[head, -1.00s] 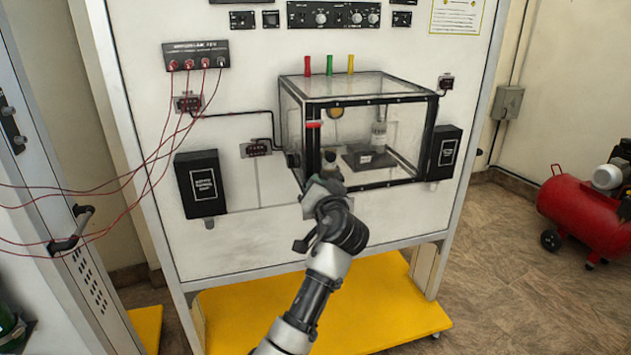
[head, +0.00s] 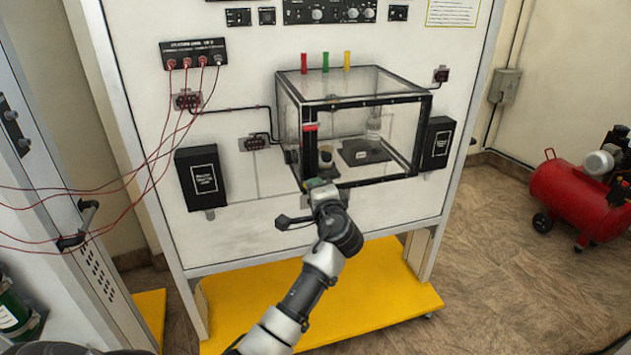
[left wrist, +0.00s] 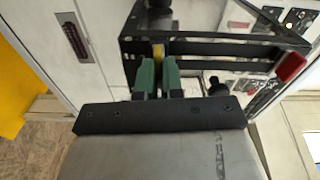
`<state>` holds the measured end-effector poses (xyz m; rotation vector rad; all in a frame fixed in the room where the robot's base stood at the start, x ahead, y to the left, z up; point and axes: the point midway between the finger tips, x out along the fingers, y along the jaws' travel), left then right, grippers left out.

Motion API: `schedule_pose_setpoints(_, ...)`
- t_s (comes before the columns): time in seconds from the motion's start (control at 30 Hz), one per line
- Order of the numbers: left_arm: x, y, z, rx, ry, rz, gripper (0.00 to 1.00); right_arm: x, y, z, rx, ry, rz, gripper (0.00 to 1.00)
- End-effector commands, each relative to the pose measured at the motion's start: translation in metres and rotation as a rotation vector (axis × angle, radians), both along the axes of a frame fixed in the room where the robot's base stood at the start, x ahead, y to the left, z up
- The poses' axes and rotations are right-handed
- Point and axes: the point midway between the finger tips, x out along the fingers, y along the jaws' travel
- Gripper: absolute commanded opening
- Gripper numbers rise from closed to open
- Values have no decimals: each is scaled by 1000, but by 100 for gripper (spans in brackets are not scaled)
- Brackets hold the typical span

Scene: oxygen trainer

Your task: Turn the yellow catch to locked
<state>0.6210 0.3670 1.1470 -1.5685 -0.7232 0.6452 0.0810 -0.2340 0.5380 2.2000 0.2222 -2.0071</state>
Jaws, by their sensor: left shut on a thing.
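The clear box with black edges (head: 352,102) is mounted on the white panel. My left gripper (head: 317,184) is at the lower front left corner of this box in the head view. In the left wrist view its two green fingers (left wrist: 158,72) are shut on the small yellow catch (left wrist: 158,50), beside the black frame of the box. In the head view the gripper hides the catch. Which way the catch is turned cannot be told. My right gripper does not show.
A red handle (head: 310,127) is on the box's front left edge. Black boxes flank it on the left (head: 201,178) and right (head: 437,143). Red cables (head: 150,165) hang at the left. A red compressor (head: 575,195) stands on the floor at the right.

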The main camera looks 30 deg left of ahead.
Motion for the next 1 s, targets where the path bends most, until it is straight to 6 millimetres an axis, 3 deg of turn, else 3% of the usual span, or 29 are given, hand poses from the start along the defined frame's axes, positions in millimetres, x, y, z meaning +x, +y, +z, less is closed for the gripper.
schedule_pose_setpoints(0.23, 0, 0, -2, 63, 77, 0, 0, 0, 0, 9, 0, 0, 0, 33)
schedule_pose_setpoints(0.83, 0, -1, -4, 84, 103, 0, 0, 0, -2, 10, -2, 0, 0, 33)
schedule_pose_setpoints(0.87, 0, -1, -4, 84, 103, 0, 12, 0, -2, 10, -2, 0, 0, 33)
schedule_pose_setpoints(1.0, 0, 0, -3, 84, 101, 0, 33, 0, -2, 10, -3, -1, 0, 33)
